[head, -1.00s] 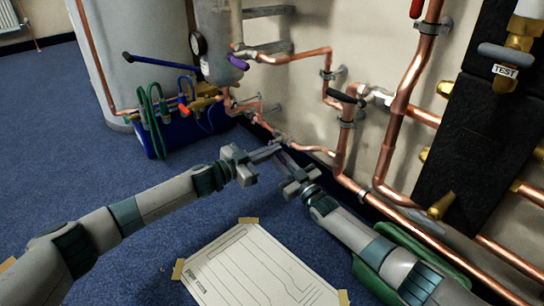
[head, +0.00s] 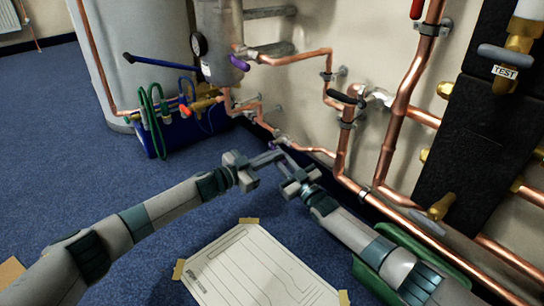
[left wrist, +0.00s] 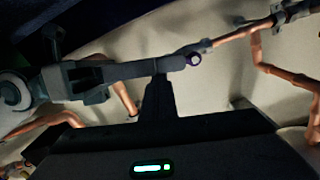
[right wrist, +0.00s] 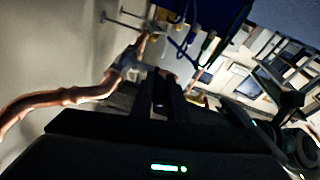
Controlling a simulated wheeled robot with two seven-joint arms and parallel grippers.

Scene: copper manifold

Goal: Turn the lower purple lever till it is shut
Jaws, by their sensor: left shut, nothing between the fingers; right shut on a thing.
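The lower purple lever (head: 272,144) is on the low copper pipe near the wall; only a small purple part shows beside my fingertips. The right wrist view shows the dark right fingers (right wrist: 166,92) in front of the valve (right wrist: 128,60).
A black-handled valve (head: 345,98) and copper pipes (head: 395,110) stand at right. A blue box (head: 180,135) with hoses is at back left. A taped sheet (head: 255,270) lies on the open blue carpet.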

